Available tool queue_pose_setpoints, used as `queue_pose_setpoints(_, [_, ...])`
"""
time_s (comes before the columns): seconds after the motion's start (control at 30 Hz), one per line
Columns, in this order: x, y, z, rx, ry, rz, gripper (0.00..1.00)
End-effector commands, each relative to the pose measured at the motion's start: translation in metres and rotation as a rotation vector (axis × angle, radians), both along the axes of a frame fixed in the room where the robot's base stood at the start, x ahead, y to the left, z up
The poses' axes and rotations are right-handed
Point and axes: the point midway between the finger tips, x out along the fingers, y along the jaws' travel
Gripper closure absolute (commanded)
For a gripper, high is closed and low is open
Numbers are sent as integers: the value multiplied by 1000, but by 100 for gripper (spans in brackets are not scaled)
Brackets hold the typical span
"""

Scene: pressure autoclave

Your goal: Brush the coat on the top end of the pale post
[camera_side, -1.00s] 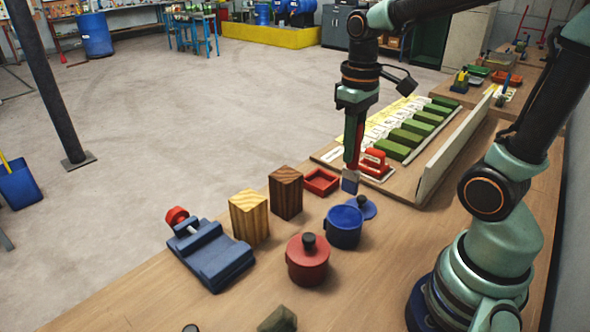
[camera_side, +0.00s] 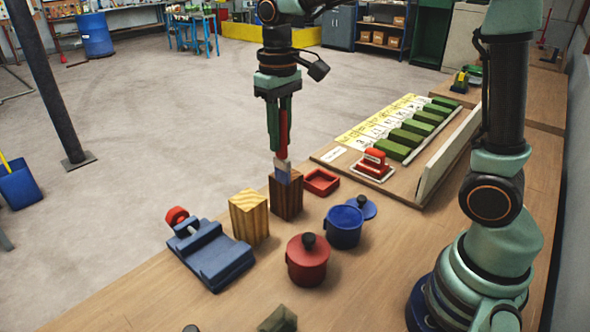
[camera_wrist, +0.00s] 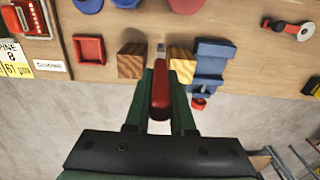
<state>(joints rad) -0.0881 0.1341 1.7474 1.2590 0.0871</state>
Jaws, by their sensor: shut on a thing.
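The pale post (camera_side: 249,219) stands upright on the bench, left of the dark brown post (camera_side: 287,197). Both also show in the wrist view, the pale post (camera_wrist: 182,66) on the right and the dark post (camera_wrist: 130,62) on the left. My gripper (camera_side: 279,147) is shut on the red handle of a brush (camera_side: 284,129), which points down. The bluish brush end overlaps the top of the dark post in the side view. In the wrist view the brush (camera_wrist: 160,85) lies between the two posts. I cannot tell whether it touches either.
An open blue pot (camera_side: 344,228) has its lid (camera_side: 362,207) beside it. A lidded red pot (camera_side: 307,262) stands in front. A blue vise-like fixture (camera_side: 215,255) is at left. A red tray (camera_side: 321,182), a red stamp (camera_side: 374,163) and green blocks lie to the right.

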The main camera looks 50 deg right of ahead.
Motion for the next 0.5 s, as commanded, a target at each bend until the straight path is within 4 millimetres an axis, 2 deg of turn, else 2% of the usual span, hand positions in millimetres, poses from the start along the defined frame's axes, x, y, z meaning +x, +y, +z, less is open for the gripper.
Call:
queue_pose_setpoints(0.03, [9,8,8,0,-1,3,100])
queue_pose_setpoints(0.2, [29,26,28,0,0,2,100])
queue_pose_setpoints(0.37, [37,36,39,0,0,0,100])
queue_pose_setpoints(0.5, [39,38,38,0,3,0,100])
